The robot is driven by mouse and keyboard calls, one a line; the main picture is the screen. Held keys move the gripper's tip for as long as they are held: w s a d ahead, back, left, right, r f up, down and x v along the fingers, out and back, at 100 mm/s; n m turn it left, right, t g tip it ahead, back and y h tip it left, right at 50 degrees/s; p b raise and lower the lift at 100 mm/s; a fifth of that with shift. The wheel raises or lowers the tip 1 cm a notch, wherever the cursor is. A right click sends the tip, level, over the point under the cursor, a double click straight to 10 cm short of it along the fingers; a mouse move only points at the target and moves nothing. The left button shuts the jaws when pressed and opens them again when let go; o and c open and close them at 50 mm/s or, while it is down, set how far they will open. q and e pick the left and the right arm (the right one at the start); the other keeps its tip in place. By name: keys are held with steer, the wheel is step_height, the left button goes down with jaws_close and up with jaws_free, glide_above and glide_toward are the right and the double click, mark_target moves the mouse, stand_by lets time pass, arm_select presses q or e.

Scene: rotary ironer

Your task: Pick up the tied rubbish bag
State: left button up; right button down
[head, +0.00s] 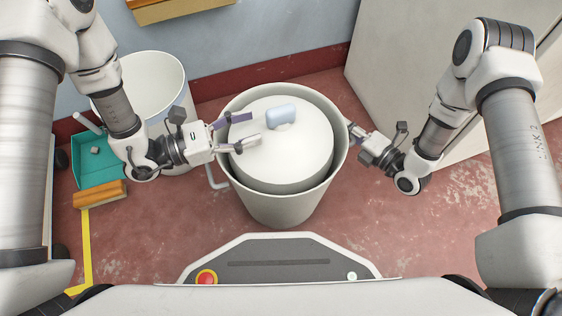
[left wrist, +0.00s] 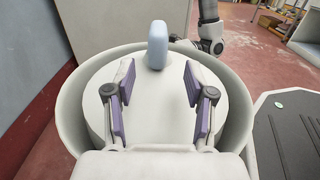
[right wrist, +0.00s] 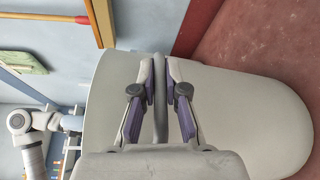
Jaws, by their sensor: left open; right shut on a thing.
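The rubbish bag (head: 298,150) is a smooth white dome inside the large pale grey bin (head: 277,208). A pale blue block-like knot (head: 281,117) stands on its top, and the bag also shows in the left wrist view (left wrist: 155,115). My left gripper (head: 253,128) is open over the bag top, its fingers pointing at the knot. In the left wrist view the knot (left wrist: 157,45) is ahead of the fingertips, between their lines and apart from them. The bag's lower part is hidden.
A second white bin (head: 155,80) stands at the back left. A teal dustpan (head: 92,168) and an orange-brown brush (head: 100,194) lie left on the red floor. A pale cabinet (head: 415,65) stands at the right. The floor right of the bin is clear.

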mark_target(281, 116)
arm_select(q)
steer(key=x, duration=0.7)
steer(key=shift+w+d+r, duration=0.15)
steer(key=shift+w+d, duration=0.1)
steer(key=shift+d, duration=0.05)
jaws_close()
